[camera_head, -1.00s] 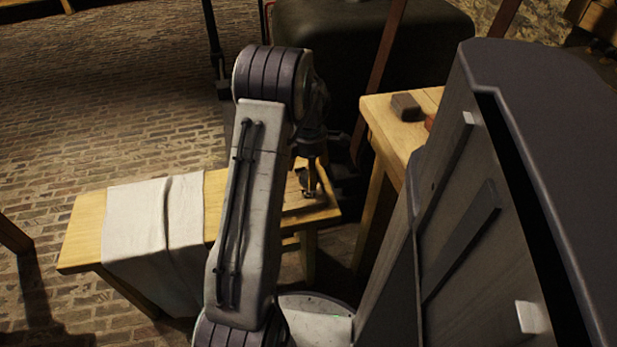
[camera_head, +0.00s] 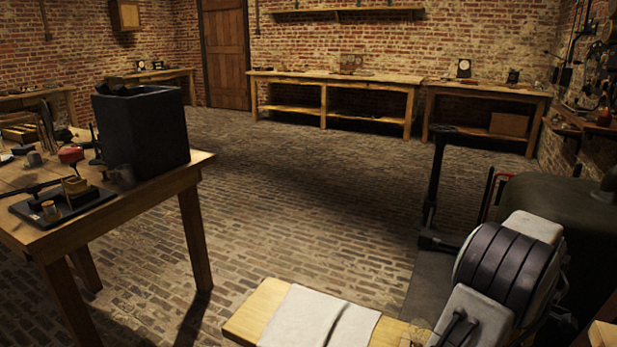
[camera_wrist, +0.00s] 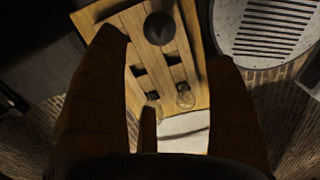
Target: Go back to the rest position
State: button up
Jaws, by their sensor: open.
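My gripper (camera_wrist: 166,60) is open in the wrist view, its dark fingers spread left and right, with nothing between them. Below it is a wooden bench top (camera_wrist: 120,15) with dark slots. A dark round knob-like thing (camera_wrist: 160,28) and a clear glass bulb-like piece (camera_wrist: 185,97) are on it. In the head view my arm shows at the lower right; my gripper is out of that frame.
A low bench (camera_head: 258,308) bears a white cloth (camera_head: 318,318). A table (camera_head: 165,178) at left carries a dark square jar (camera_head: 142,130) and tools. A dark rounded bulk (camera_head: 560,205) stands beside my arm. The brick floor (camera_head: 300,190) between is open.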

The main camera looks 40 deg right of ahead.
jog(key=w+a+r+m+h+p, duration=0.1)
jog(key=w+a+r+p, duration=0.5)
jog(key=w+a+r, duration=0.4)
jog(key=w+a+r+p, duration=0.5)
jog(key=w+a+r, duration=0.3)
jog(key=w+r, duration=0.3)
jog(key=a+r+m+t+p, duration=0.1)
jog(key=a+r+p, duration=0.3)
jog(key=a, duration=0.5)
jog(key=s+a+r+t+p, duration=0.1)
jog(key=a+r+p, duration=0.3)
jog(key=a, duration=0.5)
jog(key=s+a+r+m+t+y+p, duration=0.1)
jog(key=a+r+p, duration=0.4)
jog(key=a, duration=0.4)
jog(key=shift+m+p, duration=0.3)
jog(key=shift+p, duration=0.5)
